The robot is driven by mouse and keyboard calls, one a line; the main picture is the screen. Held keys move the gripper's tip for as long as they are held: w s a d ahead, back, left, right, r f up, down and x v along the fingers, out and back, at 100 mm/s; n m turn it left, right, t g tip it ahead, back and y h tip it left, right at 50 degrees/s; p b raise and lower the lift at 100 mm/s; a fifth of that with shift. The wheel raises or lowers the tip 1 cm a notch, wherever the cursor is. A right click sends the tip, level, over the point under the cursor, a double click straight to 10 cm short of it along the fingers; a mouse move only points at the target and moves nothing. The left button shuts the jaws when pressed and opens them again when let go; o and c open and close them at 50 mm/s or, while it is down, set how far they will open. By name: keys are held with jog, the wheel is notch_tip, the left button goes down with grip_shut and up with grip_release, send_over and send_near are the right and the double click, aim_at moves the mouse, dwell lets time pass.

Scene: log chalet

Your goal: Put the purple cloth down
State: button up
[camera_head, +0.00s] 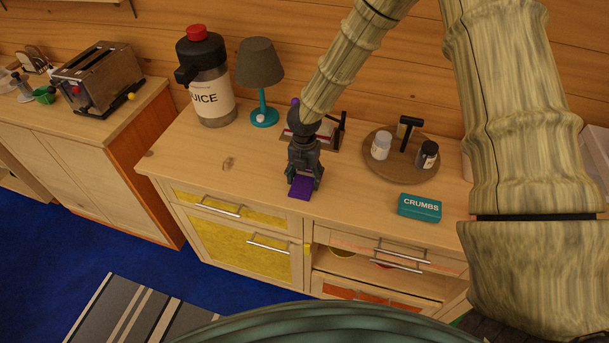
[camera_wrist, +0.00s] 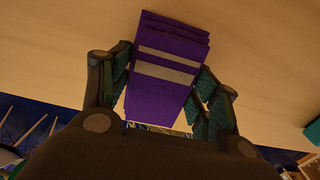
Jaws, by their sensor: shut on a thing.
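The purple cloth (camera_wrist: 168,65) is folded into a stack with pale stripes across it. My gripper (camera_wrist: 165,95) has a finger against each side of the cloth and is shut on it. In the head view the cloth (camera_head: 301,187) shows below my gripper (camera_head: 304,176), over the front part of the wooden counter top (camera_head: 245,165). I cannot tell whether the cloth touches the counter. My gripper hides part of the cloth in the head view.
A juice dispenser (camera_head: 208,85) and a lamp (camera_head: 260,70) stand at the back left. A round tray (camera_head: 377,165) with jars and a teal crumbs box (camera_head: 420,207) are to the right. A small rack (camera_head: 323,143) is behind my gripper.

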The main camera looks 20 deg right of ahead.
aim_at(304, 176)
jog(key=shift+f, duration=0.2)
jog(key=o, duration=1.3)
jog(key=shift+o, duration=0.2)
jog(key=shift+r, duration=0.1)
notch_tip(304, 176, up, 12)
jog(key=b, duration=0.3)
jog(key=shift+r, duration=0.1)
